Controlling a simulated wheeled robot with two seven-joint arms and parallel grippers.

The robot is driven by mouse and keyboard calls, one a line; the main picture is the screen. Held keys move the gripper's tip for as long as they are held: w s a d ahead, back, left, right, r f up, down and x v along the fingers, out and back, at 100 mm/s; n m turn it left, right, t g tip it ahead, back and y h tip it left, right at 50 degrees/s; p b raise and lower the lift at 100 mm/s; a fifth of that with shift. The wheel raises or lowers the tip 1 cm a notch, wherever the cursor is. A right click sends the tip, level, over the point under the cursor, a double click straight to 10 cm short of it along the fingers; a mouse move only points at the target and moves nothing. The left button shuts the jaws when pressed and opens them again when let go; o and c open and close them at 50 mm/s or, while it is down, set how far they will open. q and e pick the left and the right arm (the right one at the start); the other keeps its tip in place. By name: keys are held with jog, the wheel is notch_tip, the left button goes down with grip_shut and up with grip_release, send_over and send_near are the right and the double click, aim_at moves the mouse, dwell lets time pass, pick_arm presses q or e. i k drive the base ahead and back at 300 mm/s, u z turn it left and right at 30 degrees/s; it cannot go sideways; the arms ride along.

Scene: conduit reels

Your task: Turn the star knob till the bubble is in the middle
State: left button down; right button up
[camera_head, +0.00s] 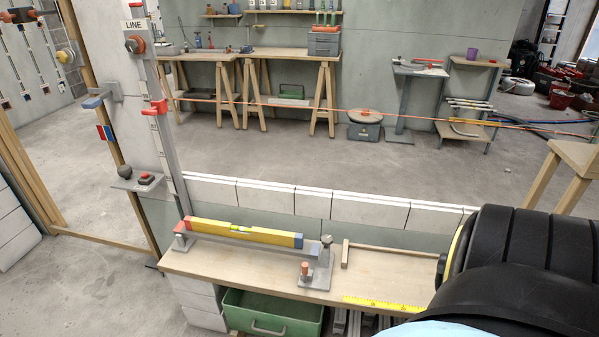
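A yellow spirit level (265,235) with a blue right end and a red left end lies on a grey bar along the wooden bench. Its green vial (234,229) is near the middle; the bubble is too small to place. A dark grey lobed knob (327,240), which looks like the star knob, tops a grey bracket at the bar's right end. A shorter orange-topped peg (305,268) stands on the bracket's plate, in front and to the left. Neither of my grippers shows in this view.
A green drawer (271,317) sits under the bench (224,262). A tall grey post with a red clamp (154,107) rises at the level's left end. A low white block wall (323,203) runs behind the bench. The bench's right end is hidden.

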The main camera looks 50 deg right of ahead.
aim_at(327, 240)
jog(key=k, duration=0.55)
jog(key=z, duration=1.05)
jog(key=i, duration=0.5)
